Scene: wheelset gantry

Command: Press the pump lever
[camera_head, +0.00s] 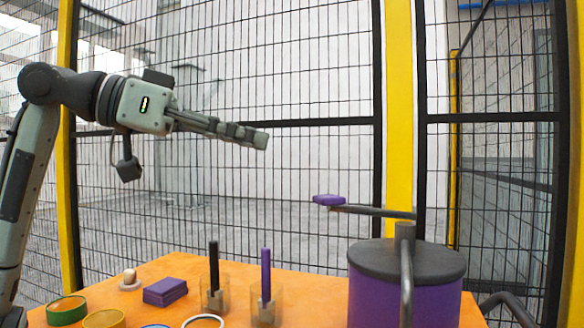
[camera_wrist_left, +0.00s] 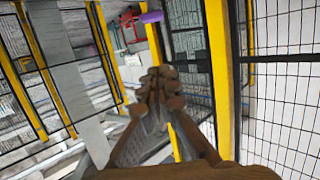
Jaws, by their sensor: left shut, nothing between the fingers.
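The pump (camera_head: 404,285) is a purple drum with a dark grey lid at the right of the orange table. Its lever (camera_head: 370,211) is a grey bar reaching left from a post on the lid, with a purple pad (camera_head: 327,200) at its left end. My left gripper (camera_head: 262,141) is shut and empty, up and to the left of the pad, with a clear gap between them. In the left wrist view the shut fingers (camera_wrist_left: 162,85) point away, and a purple piece (camera_wrist_left: 152,17), probably the pad, shows beyond them. My right gripper is not in view.
On the orange table (camera_head: 240,279) stand a purple block (camera_head: 165,291), a black rod (camera_head: 213,265) and a purple rod (camera_head: 266,272) in clear holders, and several round items at the front left. A mesh fence with yellow posts (camera_head: 399,100) rises behind.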

